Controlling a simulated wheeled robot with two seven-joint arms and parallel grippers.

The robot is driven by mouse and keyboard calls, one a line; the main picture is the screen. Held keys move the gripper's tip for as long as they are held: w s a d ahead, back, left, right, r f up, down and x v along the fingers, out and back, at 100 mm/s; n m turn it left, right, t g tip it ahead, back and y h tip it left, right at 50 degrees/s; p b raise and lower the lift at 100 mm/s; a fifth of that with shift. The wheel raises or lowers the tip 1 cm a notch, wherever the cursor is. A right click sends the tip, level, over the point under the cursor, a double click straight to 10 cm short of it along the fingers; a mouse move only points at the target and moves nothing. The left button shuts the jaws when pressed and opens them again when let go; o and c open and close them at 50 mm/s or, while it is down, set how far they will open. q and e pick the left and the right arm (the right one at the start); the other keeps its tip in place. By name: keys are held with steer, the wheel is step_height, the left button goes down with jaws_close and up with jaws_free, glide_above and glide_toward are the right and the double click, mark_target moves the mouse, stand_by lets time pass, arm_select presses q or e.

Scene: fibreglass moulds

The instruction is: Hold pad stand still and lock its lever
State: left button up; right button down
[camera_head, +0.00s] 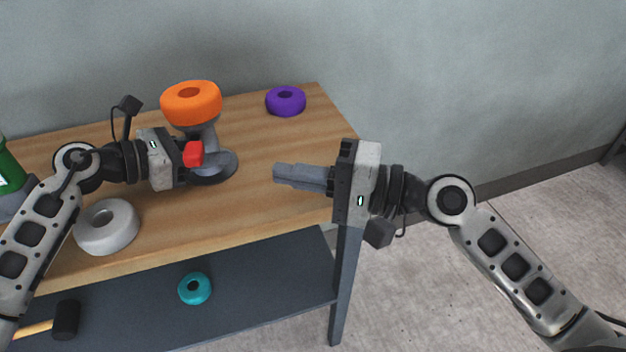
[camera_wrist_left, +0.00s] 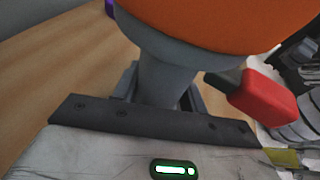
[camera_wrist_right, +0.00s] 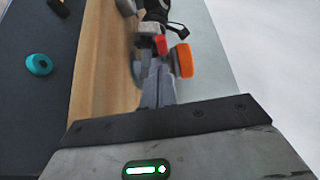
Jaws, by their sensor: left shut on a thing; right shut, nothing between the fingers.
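The pad stand (camera_head: 211,165) stands upright on the wooden table, with a dark round base, a grey post and an orange pad (camera_head: 191,103) on top. Its lever has a red end (camera_head: 193,153), which also shows in the left wrist view (camera_wrist_left: 264,98) sticking out to the right of the post. My left gripper (camera_head: 197,165) is shut on the stand's grey post (camera_wrist_left: 165,75), below the orange pad; its fingertips are partly hidden. My right gripper (camera_head: 276,174) is shut and empty, to the right of the stand and apart from it. The stand also shows beyond its fingers in the right wrist view.
A purple ring (camera_head: 286,101) lies at the back right of the table, and a white ring (camera_head: 107,226) at the front left. A green bottle (camera_head: 9,170) is at the left edge. A teal ring (camera_head: 194,288) and a hammer (camera_head: 66,319) lie on the lower shelf. The table between the stand and my right gripper is clear.

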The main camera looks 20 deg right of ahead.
steer(key=shift+s+d, duration=1)
steer(key=shift+s, duration=0.3)
arm_select(q)
steer(key=o, duration=0.8)
steer(key=shift+o, duration=0.2)
